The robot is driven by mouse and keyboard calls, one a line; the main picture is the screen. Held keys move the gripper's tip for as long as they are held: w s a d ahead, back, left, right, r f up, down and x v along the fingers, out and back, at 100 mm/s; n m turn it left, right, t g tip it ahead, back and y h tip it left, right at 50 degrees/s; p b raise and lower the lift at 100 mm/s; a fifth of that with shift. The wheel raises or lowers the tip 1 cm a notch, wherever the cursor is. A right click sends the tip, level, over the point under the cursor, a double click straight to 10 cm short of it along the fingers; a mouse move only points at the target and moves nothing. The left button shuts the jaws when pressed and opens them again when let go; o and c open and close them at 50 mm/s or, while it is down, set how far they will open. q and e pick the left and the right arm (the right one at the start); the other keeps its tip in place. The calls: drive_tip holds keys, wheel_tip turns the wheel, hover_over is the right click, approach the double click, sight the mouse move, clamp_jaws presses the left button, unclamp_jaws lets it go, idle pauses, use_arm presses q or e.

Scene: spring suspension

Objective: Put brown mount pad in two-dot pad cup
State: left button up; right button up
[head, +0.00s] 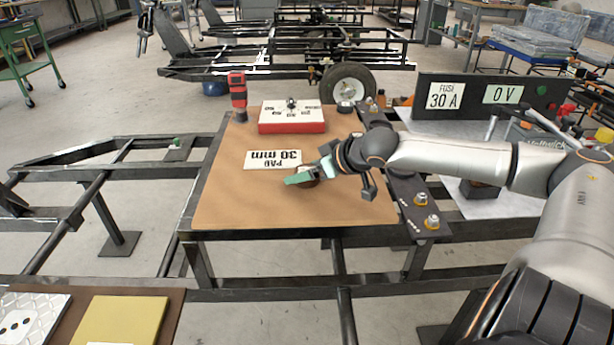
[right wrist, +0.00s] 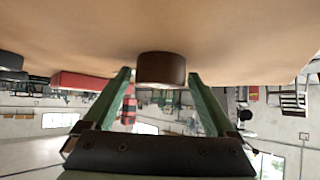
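The brown mount pad (right wrist: 161,67), a short dark-brown cylinder, rests on the tan tabletop (head: 240,205). In the right wrist view, which looks upside down, it stands between the green fingers of my right gripper (right wrist: 160,76), with a narrow gap on each side. In the head view, my right gripper (head: 307,177) is low over the tabletop, and the pad is mostly hidden by the fingers. I cannot clearly identify the two-dot pad cup. A dark plate (head: 408,188) with bolts and small white dots lies along the table's right edge, partly covered by my arm. My left gripper is out of view.
A "30 mm PAD" card (head: 273,160) lies left of the gripper. A red-and-white box (head: 291,118) and a red-black tool (head: 238,95) stand at the back. A fuse panel (head: 467,98) stands at the right. The front-left tabletop is clear.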

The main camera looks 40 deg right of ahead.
clamp_jaws()
idle(0.5)
drive_tip(key=shift+r, duration=0.1)
